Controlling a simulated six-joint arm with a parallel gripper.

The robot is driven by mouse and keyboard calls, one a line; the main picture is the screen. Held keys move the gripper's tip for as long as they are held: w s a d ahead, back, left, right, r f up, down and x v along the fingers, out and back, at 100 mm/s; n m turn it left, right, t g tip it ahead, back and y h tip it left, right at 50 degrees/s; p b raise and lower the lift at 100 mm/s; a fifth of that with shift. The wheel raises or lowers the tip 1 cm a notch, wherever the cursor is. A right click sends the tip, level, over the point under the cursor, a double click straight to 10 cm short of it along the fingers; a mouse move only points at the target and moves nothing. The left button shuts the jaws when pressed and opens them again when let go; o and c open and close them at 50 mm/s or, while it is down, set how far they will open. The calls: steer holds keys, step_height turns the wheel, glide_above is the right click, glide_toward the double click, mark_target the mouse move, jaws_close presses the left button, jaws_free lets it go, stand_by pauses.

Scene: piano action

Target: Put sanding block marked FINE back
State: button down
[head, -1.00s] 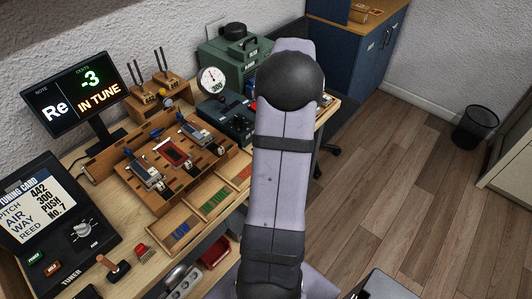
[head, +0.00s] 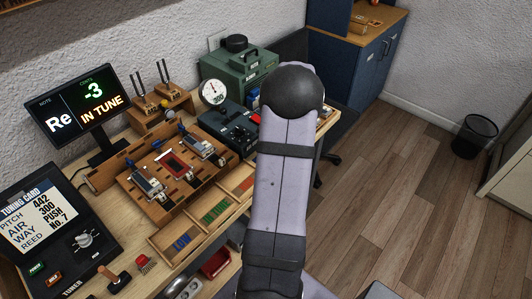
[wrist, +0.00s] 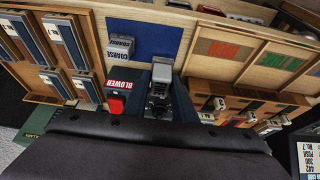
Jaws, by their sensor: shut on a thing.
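My gripper (wrist: 160,101) shows in the wrist view, its dark palm across the bottom. It is shut on a small grey block (wrist: 162,70), which seems to be the sanding block; no FINE marking can be read on it. The block is held over the bench, close to the edge of a blue pad (wrist: 155,40). A grey block marked COARSE (wrist: 120,46) stands beside it to the left, at the pad's edge. Whether the held block touches anything below cannot be told. In the head view my arm hides the gripper and the block.
The blower's red button (wrist: 117,104) is close by the gripper. Racked reed blocks (wrist: 60,40) stand left; a divided wooden tray (wrist: 225,47) lies right. In the head view, the green case (head: 238,72), dial gauge (head: 214,92) and wooden jig (head: 205,180) crowd the bench.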

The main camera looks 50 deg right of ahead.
steer(key=shift+f+p, duration=0.6)
steer(key=shift+f, duration=2.35)
steer(key=shift+f, duration=0.15)
steer(key=c, duration=1.5)
jaws_free()
steer(key=shift+o, duration=0.2)
